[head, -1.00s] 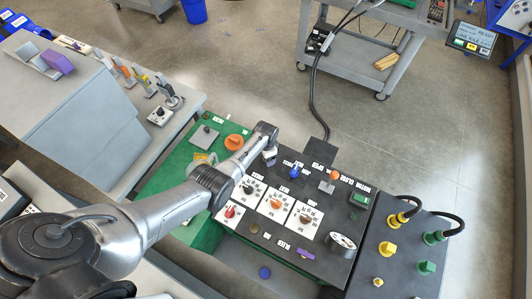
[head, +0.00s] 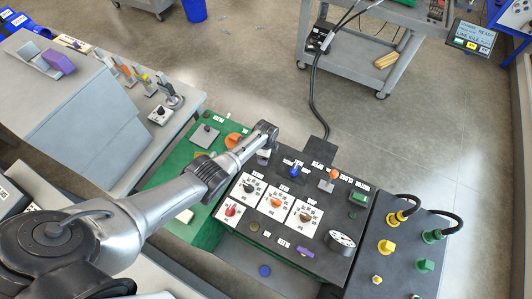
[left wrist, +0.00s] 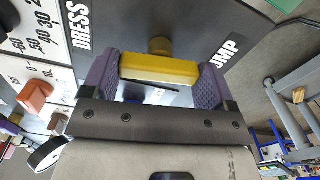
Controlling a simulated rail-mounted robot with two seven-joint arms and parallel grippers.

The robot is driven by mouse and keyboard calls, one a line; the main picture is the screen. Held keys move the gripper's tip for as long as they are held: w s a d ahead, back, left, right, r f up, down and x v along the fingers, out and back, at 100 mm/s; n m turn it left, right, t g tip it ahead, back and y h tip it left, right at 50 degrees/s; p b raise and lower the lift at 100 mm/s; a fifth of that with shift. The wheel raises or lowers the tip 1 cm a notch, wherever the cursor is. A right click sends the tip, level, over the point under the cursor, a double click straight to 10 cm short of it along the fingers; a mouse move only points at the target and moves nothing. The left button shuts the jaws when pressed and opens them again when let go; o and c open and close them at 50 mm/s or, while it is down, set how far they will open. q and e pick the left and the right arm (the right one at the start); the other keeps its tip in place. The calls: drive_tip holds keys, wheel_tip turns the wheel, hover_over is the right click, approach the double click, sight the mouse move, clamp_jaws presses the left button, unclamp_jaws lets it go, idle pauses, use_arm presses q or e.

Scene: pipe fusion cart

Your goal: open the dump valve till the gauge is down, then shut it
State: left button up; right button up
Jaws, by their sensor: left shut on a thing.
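In the left wrist view, the dump valve's yellow handle (left wrist: 158,69) lies crosswise between the purple finger pads of my left gripper (left wrist: 157,82). Its brass stem (left wrist: 160,45) goes into the dark panel beside a partly cut-off label ending in "MP". My left gripper is shut on the handle. In the head view my left gripper (head: 263,155) is at the panel's upper left edge and hides the valve. The round white gauge (head: 342,240) is at the panel's lower right; its needle is too small to read. My right gripper is not in view.
A green panel (head: 180,175) is under my left arm. A side box with yellow and green fittings (head: 386,248) stands at the right.

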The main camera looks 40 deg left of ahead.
use_arm(q)
drive_tip(key=shift+m, duration=0.4)
drive_tip(key=o, duration=0.8)
wheel_tip(320, 180, up, 6)
drive_tip(key=p, duration=0.3)
wheel_tip(320, 180, up, 8)
drive_tip(key=shift+f+p, duration=0.1)
drive_tip(key=shift+p, duration=0.6)
drive_tip(key=shift+c, duration=0.2)
